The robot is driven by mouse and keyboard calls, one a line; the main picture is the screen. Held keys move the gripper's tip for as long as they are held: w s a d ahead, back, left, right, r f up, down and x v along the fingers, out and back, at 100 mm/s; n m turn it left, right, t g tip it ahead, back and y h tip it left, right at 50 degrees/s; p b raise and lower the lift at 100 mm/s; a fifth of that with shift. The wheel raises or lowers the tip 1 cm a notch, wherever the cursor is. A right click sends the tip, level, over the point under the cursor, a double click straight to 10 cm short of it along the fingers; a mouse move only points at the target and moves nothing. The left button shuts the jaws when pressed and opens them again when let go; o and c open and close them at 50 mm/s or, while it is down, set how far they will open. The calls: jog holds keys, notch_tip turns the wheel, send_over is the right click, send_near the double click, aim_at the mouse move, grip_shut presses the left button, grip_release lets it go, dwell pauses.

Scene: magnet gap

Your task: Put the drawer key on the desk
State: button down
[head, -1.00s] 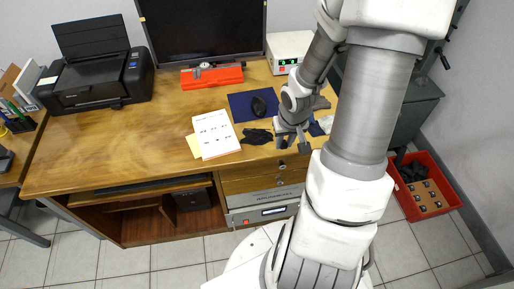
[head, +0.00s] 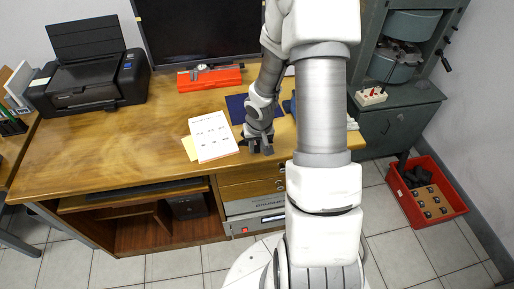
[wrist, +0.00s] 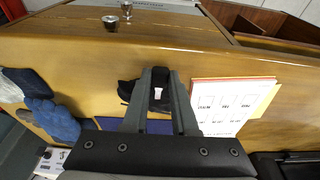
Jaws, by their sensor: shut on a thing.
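My gripper (head: 260,149) is low over the front part of the wooden desk (head: 130,135), just right of the printed papers. In the wrist view, its two dark fingers (wrist: 158,98) come together around a small thing with a white part, which I take to be the drawer key (wrist: 157,93). The fingers hide most of its shape. A crumpled black thing (wrist: 127,90) lies on the desk behind the fingers. I cannot tell whether the held thing touches the desk.
The white papers (head: 213,136) lie left of my gripper, on a yellow sheet. A blue mat (head: 237,107) is behind it. Blue gloves (wrist: 52,120) show in the wrist view. The desk's left half is clear up to the printer (head: 88,82). A red crate (head: 451,208) stands on the floor.

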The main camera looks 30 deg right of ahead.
jog(key=shift+r, duration=0.1)
jog(key=shift+f+b, duration=0.55)
jog(key=c, duration=0.7)
grip_release()
jog(key=shift+r, duration=0.15)
jog(key=shift+r, duration=0.1)
jog(key=shift+r+p, duration=0.6)
jog(key=shift+p, duration=0.25)
jog(key=p+v, duration=0.4)
jog(key=v, duration=0.7)
jog(key=shift+s+r, duration=0.15)
jog(key=shift+r, duration=0.1)
